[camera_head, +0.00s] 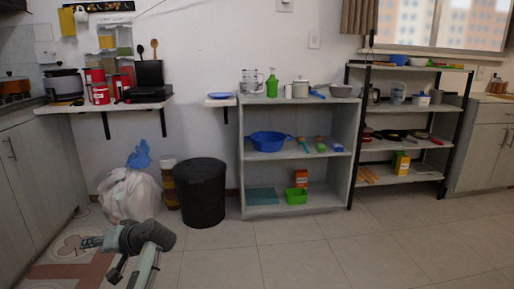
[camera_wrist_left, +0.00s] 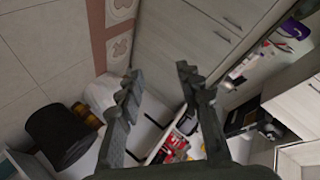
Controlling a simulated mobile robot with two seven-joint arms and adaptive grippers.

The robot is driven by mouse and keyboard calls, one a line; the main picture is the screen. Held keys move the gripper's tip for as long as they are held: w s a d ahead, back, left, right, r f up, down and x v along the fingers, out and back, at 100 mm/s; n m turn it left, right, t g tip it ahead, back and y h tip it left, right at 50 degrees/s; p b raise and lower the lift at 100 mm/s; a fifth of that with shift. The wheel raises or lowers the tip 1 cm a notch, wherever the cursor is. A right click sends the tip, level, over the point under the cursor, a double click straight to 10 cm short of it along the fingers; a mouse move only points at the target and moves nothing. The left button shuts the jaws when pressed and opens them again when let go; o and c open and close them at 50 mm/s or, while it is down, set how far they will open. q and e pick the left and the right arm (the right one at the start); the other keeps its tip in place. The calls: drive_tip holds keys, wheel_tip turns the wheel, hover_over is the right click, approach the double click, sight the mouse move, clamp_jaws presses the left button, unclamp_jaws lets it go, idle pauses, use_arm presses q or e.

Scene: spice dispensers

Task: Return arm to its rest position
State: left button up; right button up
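My left arm comes in low at the left of the head view. My left gripper (camera_head: 92,242) hangs over the floor there and points left. In the left wrist view the two dark fingers of my left gripper (camera_wrist_left: 158,78) stand apart with nothing between them. It touches no object that I can see. My right gripper and right arm are in neither view.
A white bag (camera_head: 130,195) and a black bin (camera_head: 200,194) stand behind my left gripper. A wall shelf (camera_head: 150,104) holds red canisters (camera_head: 99,94). A grey shelf unit (camera_head: 300,106) and a black-framed rack (camera_head: 400,150) stand further right. Floor (camera_head: 310,255) in front is clear.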

use_arm(q)
drive_tip(key=s+d+f+m+h, duration=0.35)
drive_tip(key=s+f, duration=0.35)
drive_tip(key=f, duration=0.5)
drive_tip(key=s+d+f+m+h+p, duration=0.1)
drive_tip(key=s+d+f+h, duration=0.1)
drive_tip(key=s+d+f, duration=0.2)
drive_tip(key=s+d+f+m+h, duration=0.1)
drive_tip(key=s+d+f+h, duration=0.2)
drive_tip(key=s, duration=0.6)
drive_tip(key=s+d+f+m+h+p, duration=0.1)
drive_tip(key=s+d+f+h, duration=0.1)
drive_tip(key=s+d+f, duration=0.3)
drive_tip(key=shift+s+d+f+m+p, duration=0.3)
drive_tip(key=shift+s+d+m, duration=0.05)
drive_tip(key=shift+s+d, duration=0.65)
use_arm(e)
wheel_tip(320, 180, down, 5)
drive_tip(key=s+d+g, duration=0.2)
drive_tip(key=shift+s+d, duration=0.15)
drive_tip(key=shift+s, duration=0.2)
use_arm(q)
drive_tip(key=shift+h, duration=0.25)
